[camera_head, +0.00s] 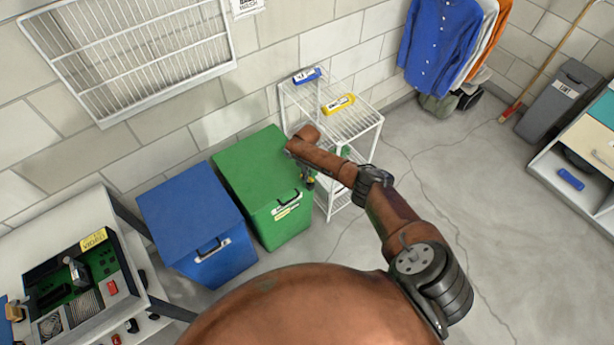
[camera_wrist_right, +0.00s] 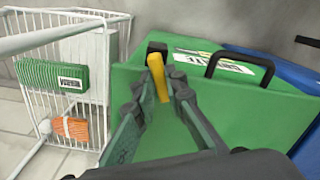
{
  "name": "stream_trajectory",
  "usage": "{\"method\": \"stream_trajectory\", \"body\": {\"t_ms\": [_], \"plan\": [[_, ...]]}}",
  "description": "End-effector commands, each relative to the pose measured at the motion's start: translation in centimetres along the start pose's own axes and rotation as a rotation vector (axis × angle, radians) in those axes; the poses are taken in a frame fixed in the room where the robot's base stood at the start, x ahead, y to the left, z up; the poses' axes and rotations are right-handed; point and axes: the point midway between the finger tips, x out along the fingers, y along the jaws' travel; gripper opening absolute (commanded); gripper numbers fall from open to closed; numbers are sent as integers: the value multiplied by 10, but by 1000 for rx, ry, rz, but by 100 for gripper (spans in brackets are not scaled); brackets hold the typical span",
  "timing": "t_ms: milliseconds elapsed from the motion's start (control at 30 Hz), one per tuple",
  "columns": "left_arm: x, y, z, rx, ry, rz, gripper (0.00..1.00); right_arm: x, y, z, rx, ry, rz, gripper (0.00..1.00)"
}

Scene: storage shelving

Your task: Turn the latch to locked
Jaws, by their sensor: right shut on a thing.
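A green box (camera_head: 262,175) with a black handle and a label on its front stands against the wall. In the right wrist view the green box (camera_wrist_right: 225,125) fills the middle, with a yellow latch lever (camera_wrist_right: 157,77) beside a small black mount (camera_wrist_right: 157,48) near its edge. My right gripper (camera_wrist_right: 158,88) is shut on the yellow lever, its fingers on either side. In the head view my right gripper (camera_head: 309,181) is small and partly hidden by its arm at the box's right front corner. Whether the latch stands at locked cannot be read. My left gripper is out of view.
A blue box (camera_head: 190,215) stands left of the green box. A white wire rack (camera_head: 355,125) stands close on the right, beside my right arm. A bench with a device (camera_head: 75,280) is at lower left.

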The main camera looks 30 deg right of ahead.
Motion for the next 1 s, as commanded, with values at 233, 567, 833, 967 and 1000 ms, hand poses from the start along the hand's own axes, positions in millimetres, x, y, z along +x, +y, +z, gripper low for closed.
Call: {"method": "stream_trajectory", "body": {"t_ms": [233,567,833,967,1000], "plan": [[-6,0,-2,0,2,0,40,-1,2,-1,209,1,-2,0],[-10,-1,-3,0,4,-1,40,-1,7,0,389,2,-1,0],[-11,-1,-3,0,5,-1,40,-1,7,0,443,2,-1,0],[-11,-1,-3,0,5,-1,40,-1,8,0,449,3,0,0],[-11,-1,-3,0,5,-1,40,-1,8,0,449,3,0,0]]}}
